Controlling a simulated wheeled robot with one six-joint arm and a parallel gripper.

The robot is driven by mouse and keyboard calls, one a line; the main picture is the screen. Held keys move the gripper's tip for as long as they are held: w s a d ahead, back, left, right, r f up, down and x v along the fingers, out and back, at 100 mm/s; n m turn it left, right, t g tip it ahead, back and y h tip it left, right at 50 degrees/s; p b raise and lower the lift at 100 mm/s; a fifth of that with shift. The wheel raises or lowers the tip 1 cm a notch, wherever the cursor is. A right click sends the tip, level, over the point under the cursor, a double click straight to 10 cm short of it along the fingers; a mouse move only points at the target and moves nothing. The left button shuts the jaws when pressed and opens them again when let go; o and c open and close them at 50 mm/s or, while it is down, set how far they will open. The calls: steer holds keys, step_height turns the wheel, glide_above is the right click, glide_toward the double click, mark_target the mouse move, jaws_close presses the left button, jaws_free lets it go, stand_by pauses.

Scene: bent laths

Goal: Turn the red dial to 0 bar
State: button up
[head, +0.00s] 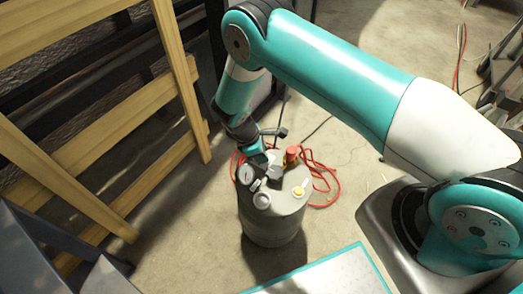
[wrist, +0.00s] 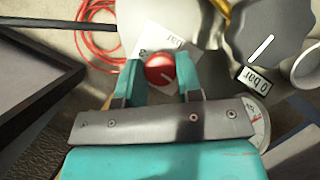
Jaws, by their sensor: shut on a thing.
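The red dial (wrist: 159,70) sits between the two teal fingertips of my gripper (wrist: 159,78) in the wrist view, and the jaws are shut on it. A thin pale mark shows on its face, but its exact reading is unclear. A white label (wrist: 165,42) beside it carries turned, partly hidden print ending in "bar". A separate "0 bar" label (wrist: 258,78) lies to the right, by a grey knob (wrist: 265,35) with a white line. In the head view my gripper (head: 262,158) is down at the top of the grey tank (head: 270,225); it hides the dial there.
A red-topped part (head: 291,155), a yellow button (head: 299,191) and a round gauge (head: 245,174) stand on the tank top. Red hose (head: 325,185) lies on the floor behind. A wooden frame (head: 150,105) stands left; a pale panel (head: 330,275) is in front.

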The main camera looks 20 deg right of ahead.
steer(key=shift+a+n, duration=0.1)
steer(key=shift+n, duration=0.5)
steer(key=shift+t, duration=0.3)
steer(key=o, duration=0.9)
steer(key=p+v, duration=0.3)
steer(key=v, duration=1.4)
steer(key=shift+a+r, duration=0.1)
steer(key=shift+r, duration=0.1)
